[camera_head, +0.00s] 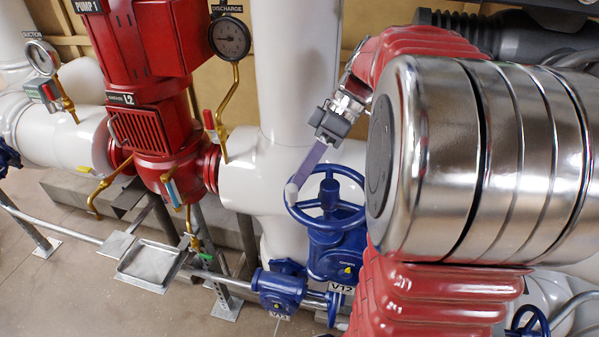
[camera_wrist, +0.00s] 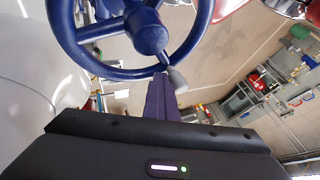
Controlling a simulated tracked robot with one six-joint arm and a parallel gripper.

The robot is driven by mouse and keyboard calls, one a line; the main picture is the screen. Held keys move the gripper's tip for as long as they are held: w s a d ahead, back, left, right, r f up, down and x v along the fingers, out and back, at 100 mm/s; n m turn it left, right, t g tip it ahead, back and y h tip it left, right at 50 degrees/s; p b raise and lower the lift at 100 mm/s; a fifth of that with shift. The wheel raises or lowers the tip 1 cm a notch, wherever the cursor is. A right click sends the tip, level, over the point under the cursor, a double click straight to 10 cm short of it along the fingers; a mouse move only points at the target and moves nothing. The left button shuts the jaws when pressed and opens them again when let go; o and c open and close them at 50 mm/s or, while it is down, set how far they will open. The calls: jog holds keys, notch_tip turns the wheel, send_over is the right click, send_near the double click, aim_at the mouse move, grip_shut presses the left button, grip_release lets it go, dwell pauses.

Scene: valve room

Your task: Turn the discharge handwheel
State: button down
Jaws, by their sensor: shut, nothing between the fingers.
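The blue discharge handwheel (camera_head: 326,201) sits on the blue valve tagged V12 (camera_head: 335,250), beside the white discharge pipe. Its rim, spokes and hub also show large in the wrist view (camera_wrist: 150,32). My gripper (camera_head: 292,192) is shut and empty, with its long purple fingers and pale tips. The tips are at the left part of the rim in the head view. In the wrist view the fingertips (camera_wrist: 176,77) overlap the rim near a spoke. I cannot tell whether they touch it or lie inside the wheel.
The red pump (camera_head: 150,110) stands at left, with a pressure gauge (camera_head: 229,38) on a brass tube between it and the discharge pipe (camera_head: 296,70). A smaller blue valve (camera_head: 279,290) is below the handwheel. A metal tray (camera_head: 148,265) is low at left.

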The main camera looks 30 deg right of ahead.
jog(key=shift+s+a, duration=0.2)
jog(key=shift+s, duration=1)
jog(key=shift+s+a, duration=0.2)
jog(key=shift+s, duration=1.1)
jog(key=v, duration=0.7)
jog(key=shift+d+r, duration=0.15)
jog(key=shift+d, duration=0.05)
